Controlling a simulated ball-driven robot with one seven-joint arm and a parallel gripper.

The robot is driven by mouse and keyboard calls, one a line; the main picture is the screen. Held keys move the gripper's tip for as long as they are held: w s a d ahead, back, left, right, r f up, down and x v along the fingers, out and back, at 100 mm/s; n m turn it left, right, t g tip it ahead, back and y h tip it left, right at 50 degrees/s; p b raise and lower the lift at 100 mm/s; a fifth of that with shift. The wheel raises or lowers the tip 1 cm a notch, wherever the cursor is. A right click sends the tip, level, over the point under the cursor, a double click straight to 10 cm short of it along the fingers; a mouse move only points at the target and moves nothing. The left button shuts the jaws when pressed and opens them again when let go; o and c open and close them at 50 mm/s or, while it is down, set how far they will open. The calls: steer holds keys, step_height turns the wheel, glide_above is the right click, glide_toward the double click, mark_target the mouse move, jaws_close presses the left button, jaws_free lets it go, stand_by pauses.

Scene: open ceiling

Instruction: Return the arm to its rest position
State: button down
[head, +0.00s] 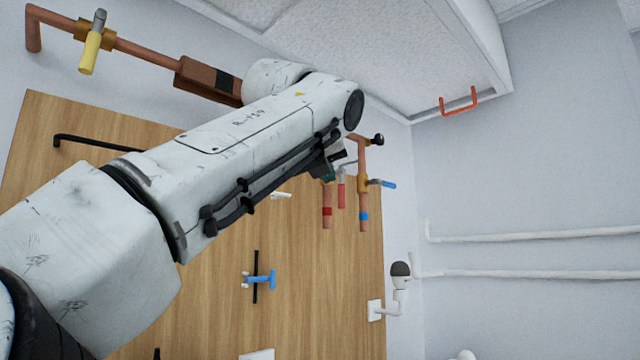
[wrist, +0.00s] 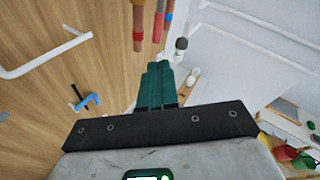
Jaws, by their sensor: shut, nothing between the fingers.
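My arm crosses the head view from the lower left to the upper middle, in front of a wooden panel (head: 215,290). My gripper (head: 328,171) is partly hidden behind the arm's end there; a bit of its green fingers shows near the copper pipes. In the wrist view my gripper (wrist: 157,72) has its green fingers shut together with nothing between them. The fingers point toward the pipes and the white wall fitting, and they appear apart from both.
Copper pipes with a blue-handled valve (head: 385,184) hang close beside my gripper. A yellow-handled valve (head: 90,52) is at upper left. A blue-handled fitting (head: 262,279) and a white dark-topped fitting (head: 399,275) sit lower. An orange handle (head: 459,103) is at upper right. White pipes (head: 530,236) run along the right wall.

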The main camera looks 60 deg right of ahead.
steer(key=shift+v, duration=1.2)
steer(key=shift+r, duration=0.1)
